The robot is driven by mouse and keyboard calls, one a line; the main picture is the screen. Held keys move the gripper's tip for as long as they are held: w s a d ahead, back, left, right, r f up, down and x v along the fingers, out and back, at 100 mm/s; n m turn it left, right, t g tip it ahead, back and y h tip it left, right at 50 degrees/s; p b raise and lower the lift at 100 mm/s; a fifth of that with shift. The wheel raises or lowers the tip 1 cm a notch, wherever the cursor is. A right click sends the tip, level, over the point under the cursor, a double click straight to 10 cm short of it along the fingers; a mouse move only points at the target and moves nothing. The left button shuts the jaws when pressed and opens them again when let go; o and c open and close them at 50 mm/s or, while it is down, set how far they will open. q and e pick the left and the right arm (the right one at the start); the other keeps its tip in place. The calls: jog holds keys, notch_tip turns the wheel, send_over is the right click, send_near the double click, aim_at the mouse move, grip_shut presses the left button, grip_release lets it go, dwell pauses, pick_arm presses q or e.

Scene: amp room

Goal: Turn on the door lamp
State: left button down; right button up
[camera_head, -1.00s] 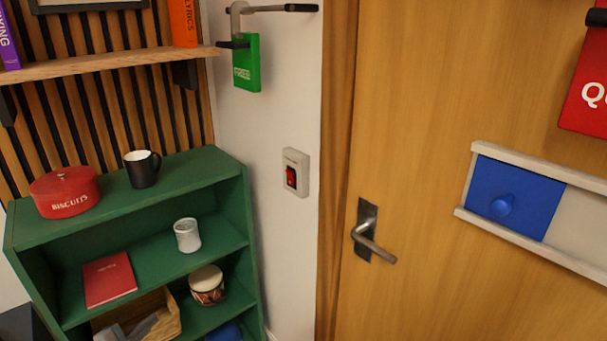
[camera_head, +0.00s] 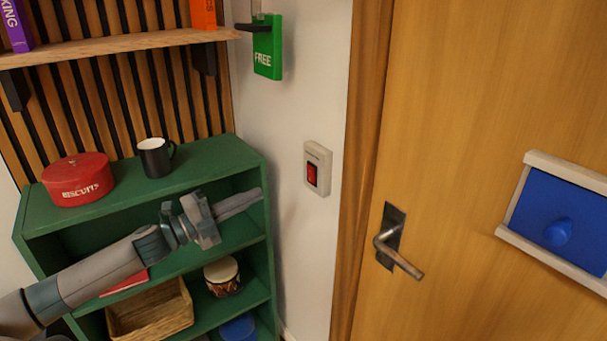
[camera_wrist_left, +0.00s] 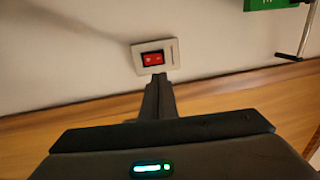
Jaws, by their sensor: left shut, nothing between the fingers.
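The lamp switch is a red rocker in a pale plate (camera_head: 317,168) on the white wall, between the green shelf and the door. It also shows in the left wrist view (camera_wrist_left: 153,58), straight beyond the fingertips. My left gripper (camera_head: 258,194) reaches in from the left in front of the shelf. It is shut and empty, its tip left of the switch and a little lower in the head view. My right gripper is not in view.
A wooden door with a metal handle (camera_head: 393,243) stands right of the switch. The green shelf (camera_head: 215,160) holds a red biscuit tin (camera_head: 77,182), a mug (camera_head: 156,160), a drum (camera_head: 222,275) and a basket (camera_head: 150,315). A green FREE sign (camera_head: 267,50) hangs above.

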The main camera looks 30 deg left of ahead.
pick_arm(q)
jog(key=shift+w, duration=0.1)
jog(key=p, duration=0.2)
send_near(309, 169)
jog(key=p+x, duration=0.3)
jog(key=x, duration=0.1)
jog(key=shift+w+d+r, duration=0.15)
jog(key=shift+w, duration=0.2)
jog(key=shift+p+x, duration=0.45)
jog(key=shift+x, duration=0.35)
jog(key=shift+w+d, duration=0.1)
jog(key=shift+w, duration=0.05)
dwell(0.3)
